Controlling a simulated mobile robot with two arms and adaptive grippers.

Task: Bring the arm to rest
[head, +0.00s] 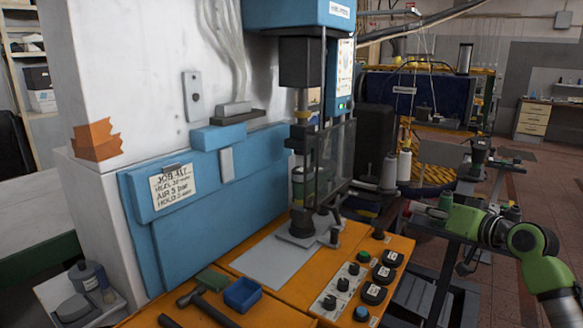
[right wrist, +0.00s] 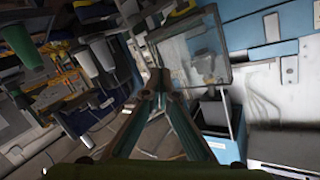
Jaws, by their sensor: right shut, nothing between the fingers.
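My right arm (head: 535,255), green with dark joints, comes in from the right edge of the head view. Its gripper (head: 418,208) points left towards the orange bench, to the right of the press and apart from it. In the right wrist view the two long fingers of the gripper (right wrist: 157,82) meet at their tips, with nothing between them. My left arm and left gripper do not show in the head view.
The blue press (head: 298,12) has a clear guard (head: 337,155) and a grey plate. The orange bench (head: 270,312) holds a black-knobbed control panel (head: 340,296), a hammer (head: 212,310) and a blue bin (head: 242,294). A dark trolley stands behind my arm. Floor shows at right.

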